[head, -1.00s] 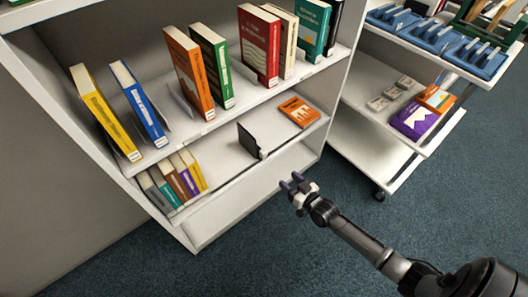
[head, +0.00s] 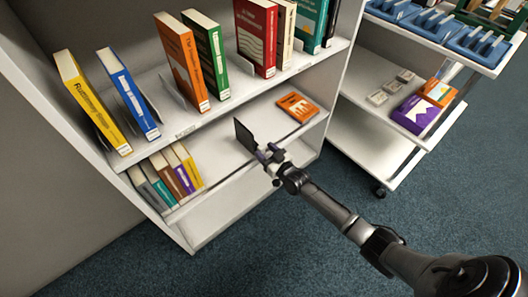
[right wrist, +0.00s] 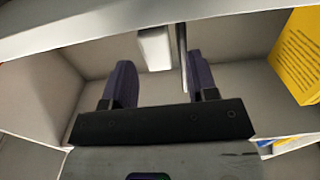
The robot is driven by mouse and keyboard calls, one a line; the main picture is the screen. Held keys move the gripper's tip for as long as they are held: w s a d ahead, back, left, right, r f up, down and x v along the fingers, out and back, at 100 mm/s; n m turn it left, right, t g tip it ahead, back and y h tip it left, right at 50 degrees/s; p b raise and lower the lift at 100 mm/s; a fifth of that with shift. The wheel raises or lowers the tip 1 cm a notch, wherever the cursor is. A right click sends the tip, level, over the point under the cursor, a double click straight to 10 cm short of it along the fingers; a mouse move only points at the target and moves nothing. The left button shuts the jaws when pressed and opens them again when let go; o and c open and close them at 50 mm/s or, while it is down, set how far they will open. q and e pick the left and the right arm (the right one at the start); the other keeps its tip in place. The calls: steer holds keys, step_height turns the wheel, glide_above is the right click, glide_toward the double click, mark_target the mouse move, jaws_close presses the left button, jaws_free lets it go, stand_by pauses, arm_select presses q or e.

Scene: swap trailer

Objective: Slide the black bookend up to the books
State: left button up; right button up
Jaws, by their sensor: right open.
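The black bookend (head: 245,135) stands upright on the lower shelf, to the right of a row of several books (head: 166,172) and apart from them. My right gripper (head: 269,153) is open at the shelf's front edge, by the bookend's near edge, partly hiding it. In the right wrist view the bookend (right wrist: 182,55) shows as a thin edge-on plate between the two purple fingers of my right gripper (right wrist: 160,85), close to the right-hand finger. Whether it touches that finger I cannot tell. A yellow book (right wrist: 300,60) shows at the right there. My left gripper is out of view.
An orange book (head: 297,106) lies flat on the lower shelf, right of the bookend. The upper shelf (head: 225,108) above holds several upright books. A white cart (head: 375,150) with trays and books stands at the right. The lower shelf is bare between books and bookend.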

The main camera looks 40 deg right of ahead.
steer(key=shift+w, duration=0.6)
jaws_close()
